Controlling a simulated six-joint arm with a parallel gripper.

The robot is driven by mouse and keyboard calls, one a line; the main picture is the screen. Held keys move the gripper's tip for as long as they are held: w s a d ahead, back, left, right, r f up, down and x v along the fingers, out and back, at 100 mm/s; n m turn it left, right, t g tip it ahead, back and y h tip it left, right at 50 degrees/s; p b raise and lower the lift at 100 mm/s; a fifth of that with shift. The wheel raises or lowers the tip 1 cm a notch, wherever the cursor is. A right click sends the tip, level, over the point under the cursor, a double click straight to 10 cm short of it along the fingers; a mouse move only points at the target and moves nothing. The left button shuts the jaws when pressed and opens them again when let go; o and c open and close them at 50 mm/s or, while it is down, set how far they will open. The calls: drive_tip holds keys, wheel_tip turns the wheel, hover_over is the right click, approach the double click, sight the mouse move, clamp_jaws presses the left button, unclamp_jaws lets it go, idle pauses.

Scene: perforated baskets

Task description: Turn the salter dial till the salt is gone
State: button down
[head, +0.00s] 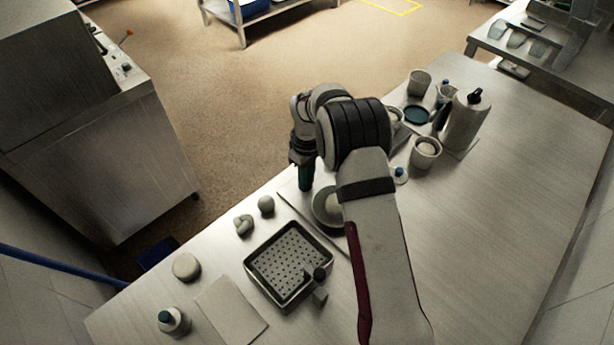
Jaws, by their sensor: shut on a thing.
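My gripper (303,162) points down at the middle of the table, left of my forearm. It is shut on a slim teal object (305,179), which hangs below the fingers beside a pale bowl (322,212). Whether its lower end touches anything is unclear. A perforated metal basket (258,279) stands nearer the front with an empty-looking floor of holes. A small dark-knobbed fitting (318,276) sits at its right front corner. I cannot tell which thing is the salter, and no dial or salt shows clearly. My arm hides part of the bowl.
A pale board (231,310) and a teal-capped jar (173,321) are in front. Cups (426,152) and a tall flask (467,118) stand at the right. The right front tabletop is clear.

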drive_tip(key=m, duration=0.7)
drive_tip(key=shift+s+a, duration=0.1)
drive_tip(key=shift+a, duration=0.1)
drive_tip(key=m, duration=0.3)
drive_tip(key=shift+a+m, duration=0.1)
drive_tip(key=shift+m, duration=0.2)
drive_tip(key=shift+r+m, duration=0.1)
drive_tip(key=shift+m, duration=1.7)
drive_tip(key=shift+a, duration=0.1)
drive_tip(key=c, duration=0.8)
unclamp_jaws()
